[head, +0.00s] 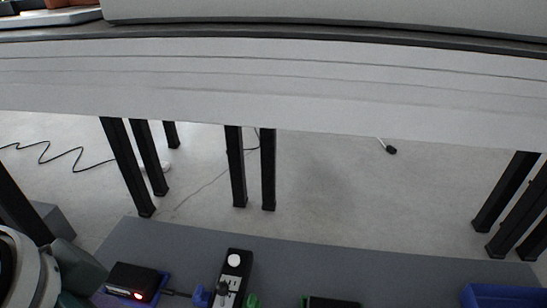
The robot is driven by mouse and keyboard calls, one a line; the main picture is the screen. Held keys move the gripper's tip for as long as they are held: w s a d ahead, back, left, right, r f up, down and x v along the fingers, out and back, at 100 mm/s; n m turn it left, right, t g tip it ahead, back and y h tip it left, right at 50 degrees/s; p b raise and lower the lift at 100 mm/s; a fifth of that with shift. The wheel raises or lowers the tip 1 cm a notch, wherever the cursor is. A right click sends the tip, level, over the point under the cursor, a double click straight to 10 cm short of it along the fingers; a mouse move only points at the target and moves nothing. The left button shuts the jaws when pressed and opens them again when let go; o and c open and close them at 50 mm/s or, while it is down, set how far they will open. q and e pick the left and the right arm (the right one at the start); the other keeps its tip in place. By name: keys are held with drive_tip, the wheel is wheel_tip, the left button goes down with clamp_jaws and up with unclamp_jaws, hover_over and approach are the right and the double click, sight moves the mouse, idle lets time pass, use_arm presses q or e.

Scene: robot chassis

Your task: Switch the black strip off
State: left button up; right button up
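A black strip (234,272) lies on the grey surface at the bottom centre. It has a round white button or lamp near its far end and a pale grey, socket-like part below that. Its near end is cut off by the picture edge. I cannot tell from its look whether it is on or off. Part of my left arm (28,268) shows at the lower left, well to the left of the strip. No fingertips of my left gripper show. My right arm and gripper are out of view.
Left of the strip is a black box (132,281) with a glowing red light. A blue piece (201,296) and a green piece (252,300) flank the strip. Another dark box (331,302) and a blue tray (500,297) stand to the right. A table edge (270,85) crosses behind.

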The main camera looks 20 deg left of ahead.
use_arm(q)
drive_tip(key=w+a+f+n+y+b, duration=0.1)
drive_tip(key=w+a+f+b, duration=0.15)
drive_tip(key=f+b, duration=0.4)
drive_tip(key=w+a+f+y+b, duration=0.1)
drive_tip(key=w+a+f+b, duration=0.2)
drive_tip(key=f, duration=0.6)
drive_tip(key=g+h+b, duration=0.4)
approach(221, 285)
drive_tip(key=f+b, duration=0.2)
drive_tip(key=f, duration=0.1)
drive_tip(key=f+b, duration=0.3)
drive_tip(key=d+f+b, duration=0.1)
drive_tip(key=f+b, duration=0.2)
drive_tip(key=shift+s+f, duration=0.1)
drive_tip(key=shift+f, duration=0.05)
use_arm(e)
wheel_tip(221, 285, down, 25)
use_arm(q)
clamp_jaws()
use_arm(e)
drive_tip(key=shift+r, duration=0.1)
